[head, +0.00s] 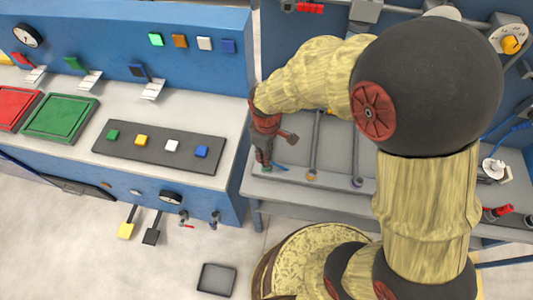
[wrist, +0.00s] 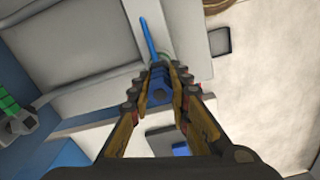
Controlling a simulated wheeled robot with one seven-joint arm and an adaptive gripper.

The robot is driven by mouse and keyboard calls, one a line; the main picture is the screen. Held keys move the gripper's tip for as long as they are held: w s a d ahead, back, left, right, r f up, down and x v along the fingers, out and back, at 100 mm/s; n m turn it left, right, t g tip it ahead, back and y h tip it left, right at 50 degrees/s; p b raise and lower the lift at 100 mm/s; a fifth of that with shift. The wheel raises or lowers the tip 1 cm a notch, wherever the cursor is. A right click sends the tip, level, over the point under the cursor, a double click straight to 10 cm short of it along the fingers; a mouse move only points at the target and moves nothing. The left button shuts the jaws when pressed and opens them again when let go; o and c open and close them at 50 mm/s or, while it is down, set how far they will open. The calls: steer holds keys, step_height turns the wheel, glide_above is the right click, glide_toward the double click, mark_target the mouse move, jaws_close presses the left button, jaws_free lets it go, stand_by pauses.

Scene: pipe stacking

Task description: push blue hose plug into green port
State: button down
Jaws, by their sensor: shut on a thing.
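My gripper (head: 264,157) points down at the left end of the grey bench. In the wrist view its fingers (wrist: 160,72) are closed around the blue hose plug (wrist: 158,88). The blue hose (wrist: 148,38) runs out past the fingertips, and a short piece of it (head: 281,168) shows beside the gripper in the head view. A bit of green at the green port (head: 267,169) shows right under the fingertips, mostly hidden by them. I cannot tell how deep the plug sits in the port.
Two grey pipes (head: 316,145) (head: 358,153) stand to the right of my gripper on the bench. A blue console (head: 128,40) with a dark button strip (head: 160,147) is at the left. A dark tray (head: 216,280) lies on the floor.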

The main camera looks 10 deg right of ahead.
steer(key=shift+f+b, duration=0.45)
steer(key=shift+f, duration=0.55)
steer(key=c, duration=1.6)
jaws_free()
steer(key=shift+r, duration=0.1)
step_height(320, 180, up, 12)
steer(key=shift+f, duration=0.1)
